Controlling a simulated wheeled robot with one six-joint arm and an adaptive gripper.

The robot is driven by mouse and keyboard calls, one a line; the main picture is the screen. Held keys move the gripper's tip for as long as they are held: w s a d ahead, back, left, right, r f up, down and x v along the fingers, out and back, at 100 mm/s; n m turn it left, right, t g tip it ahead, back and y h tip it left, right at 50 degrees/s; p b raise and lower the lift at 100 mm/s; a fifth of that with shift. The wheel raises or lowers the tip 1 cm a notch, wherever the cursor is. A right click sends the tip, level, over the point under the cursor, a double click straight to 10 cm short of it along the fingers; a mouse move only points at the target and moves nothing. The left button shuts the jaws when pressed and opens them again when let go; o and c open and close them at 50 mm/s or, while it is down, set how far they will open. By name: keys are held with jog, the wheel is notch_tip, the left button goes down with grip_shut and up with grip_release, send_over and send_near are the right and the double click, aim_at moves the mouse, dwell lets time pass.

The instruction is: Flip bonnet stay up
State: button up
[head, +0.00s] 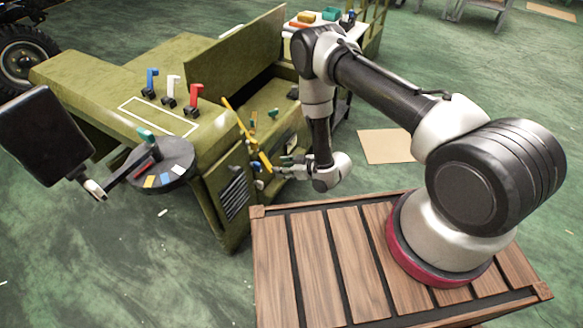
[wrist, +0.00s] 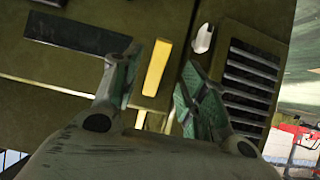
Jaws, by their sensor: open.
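A slim yellow bar, which looks like the bonnet stay (head: 240,125), leans diagonally at the front corner of the olive-green vehicle body (head: 215,150). My gripper (head: 274,166) is by the lower end of the bar, at the body's right side. In the wrist view, the open fingers of my gripper (wrist: 161,64) stand either side of a short yellow length of the stay (wrist: 157,67). Gaps show between the yellow piece and both fingers. The palm hides what lies below, and I cannot tell how the lower end is mounted.
A slatted grille (head: 235,193) is left of my gripper. Blue, white and red levers (head: 173,88) stand on the green top. A round dark tray (head: 165,178) holds coloured pieces at left. A raised green panel (head: 250,52) stands behind. A wooden slatted deck (head: 305,255) lies in front.

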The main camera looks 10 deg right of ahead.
jog(key=v, duration=0.5)
jog(key=shift+s+d+r, duration=0.1)
jog(key=shift+s, duration=0.1)
